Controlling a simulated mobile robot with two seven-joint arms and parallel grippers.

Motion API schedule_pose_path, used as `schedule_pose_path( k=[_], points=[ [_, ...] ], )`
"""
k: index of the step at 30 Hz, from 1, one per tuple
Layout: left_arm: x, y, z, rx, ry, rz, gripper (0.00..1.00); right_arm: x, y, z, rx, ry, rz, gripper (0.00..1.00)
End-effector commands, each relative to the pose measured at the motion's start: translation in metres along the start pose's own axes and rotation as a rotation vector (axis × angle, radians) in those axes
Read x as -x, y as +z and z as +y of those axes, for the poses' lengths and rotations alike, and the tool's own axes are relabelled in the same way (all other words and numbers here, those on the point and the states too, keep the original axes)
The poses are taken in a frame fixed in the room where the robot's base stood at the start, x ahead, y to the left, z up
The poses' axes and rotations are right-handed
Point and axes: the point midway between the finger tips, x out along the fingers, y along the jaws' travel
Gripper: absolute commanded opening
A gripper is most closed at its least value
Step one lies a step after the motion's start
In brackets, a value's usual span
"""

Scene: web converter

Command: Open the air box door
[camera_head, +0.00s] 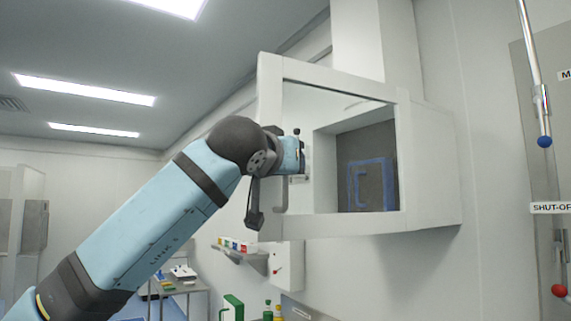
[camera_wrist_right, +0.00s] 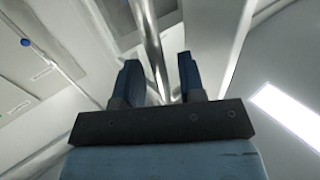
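The air box (camera_head: 430,165) is a pale box on the wall, with a framed glass door (camera_head: 345,232) at its front. I cannot tell whether the door is fully closed. A grey upright handle (camera_head: 281,195) shows near the door's left edge. The arm coming in from the left ends in my left gripper (camera_head: 298,157), right by the handle side of the door; its fingers are too hidden to tell their state. In the right wrist view, my right gripper (camera_wrist_right: 158,78) has its fingers apart. A shiny metal bar (camera_wrist_right: 153,45) shows through the gap; contact is not visible.
A rod with a blue knob (camera_head: 544,141) hangs at the right, near a shut-off label (camera_head: 551,207) and a red knob (camera_head: 559,290). A small shelf (camera_head: 245,257) with coloured items and a white wall box (camera_head: 286,266) sit below the air box.

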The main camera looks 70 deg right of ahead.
Motion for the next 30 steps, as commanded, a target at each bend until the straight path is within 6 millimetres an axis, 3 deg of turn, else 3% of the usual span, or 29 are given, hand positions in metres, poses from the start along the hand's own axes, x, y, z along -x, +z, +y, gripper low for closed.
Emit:
schedule_pose_path(
  k=[7, 11, 24, 30],
  points=[
    [0.000, 0.000, 0.000, 0.000, 0.000, 0.000, 0.51, 0.001, 0.001, -0.001, 0.002, -0.001, -0.001, 0.37],
    [-0.001, 0.002, 0.000, 0.001, 0.000, 0.000, 0.51, 0.011, 0.001, -0.001, 0.003, -0.003, 0.000, 0.37],
    [-0.007, 0.010, 0.000, 0.011, 0.002, -0.012, 0.51, 0.104, 0.002, 0.000, 0.002, -0.003, 0.001, 0.37],
    [-0.009, 0.011, 0.000, 0.016, 0.002, -0.011, 0.51, 0.131, 0.001, 0.000, 0.002, -0.001, 0.000, 0.37]
  ],
)
